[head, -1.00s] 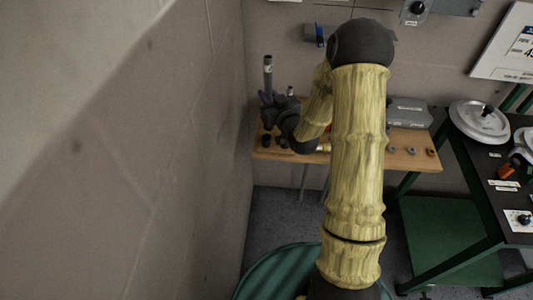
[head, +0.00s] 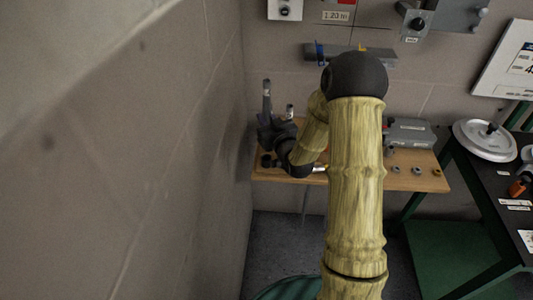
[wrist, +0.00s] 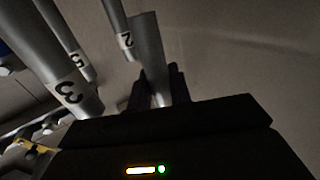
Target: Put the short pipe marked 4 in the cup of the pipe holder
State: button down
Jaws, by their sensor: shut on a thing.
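My gripper (wrist: 159,88) is shut on a grey pipe (wrist: 150,55), which stands up between its dark fingers in the wrist view. No number shows on this pipe. In the head view my dark gripper is over the left end of the wooden table, with a grey pipe (head: 267,97) rising slightly tilted at it. In the wrist view, pipes marked 3 (wrist: 62,75), 5 (wrist: 68,38) and 2 (wrist: 116,25) are to the left of or beside the held pipe. I cannot make out the pipe holder's cup; my arm covers part of the table.
The wooden table (head: 400,178) carries a grey box (head: 410,132) and several small rings (head: 417,171) at its right. A plain wall (head: 190,150) is close at the left. A dark bench (head: 500,175) with a round lid (head: 484,140) stands at the right.

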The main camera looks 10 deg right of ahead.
notch_tip(320, 180, down, 10)
dwell(0.3)
jog(key=shift+w+f+p, duration=0.1)
jog(key=shift+f+p, duration=0.2)
jog(key=shift+f, duration=1.6)
jog(key=c, duration=1.3)
grip_release()
jog(key=shift+d, duration=0.2)
jog(key=shift+a, duration=0.35)
jog(key=b+v, duration=0.2)
jog(key=v, duration=1)
jog(key=shift+d, duration=0.15)
